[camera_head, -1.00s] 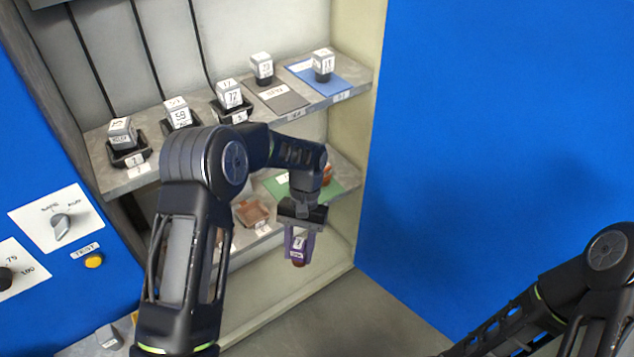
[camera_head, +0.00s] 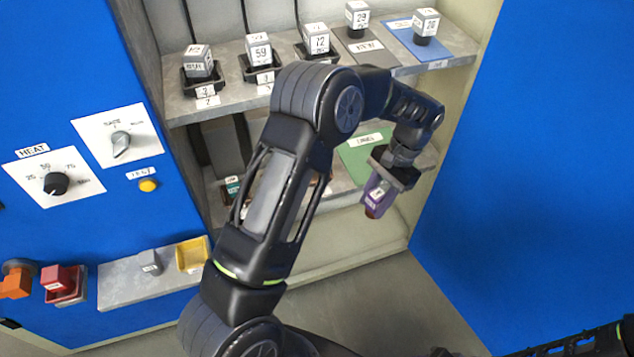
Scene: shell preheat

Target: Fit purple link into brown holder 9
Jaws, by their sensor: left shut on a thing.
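The purple link (camera_head: 374,200) hangs from my left gripper (camera_head: 384,182). It is tilted, with a pale label on its side and a reddish-brown lower end. The gripper is shut on it, in front of the lower shelf and below the green mat (camera_head: 365,152). The link is apart from the shelf. Brown holder 9 cannot be made out; my left arm covers much of the lower shelf. My right gripper is not in view; only dark parts of my right arm show at the bottom right.
The upper shelf (camera_head: 222,101) bears several labelled grey blocks, some in black holders. A teal item (camera_head: 232,187) stands on the lower shelf at left. Blue panels flank the shelves. A heat knob (camera_head: 56,184), a yellow button (camera_head: 148,185) and a low ledge (camera_head: 125,287) are at left.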

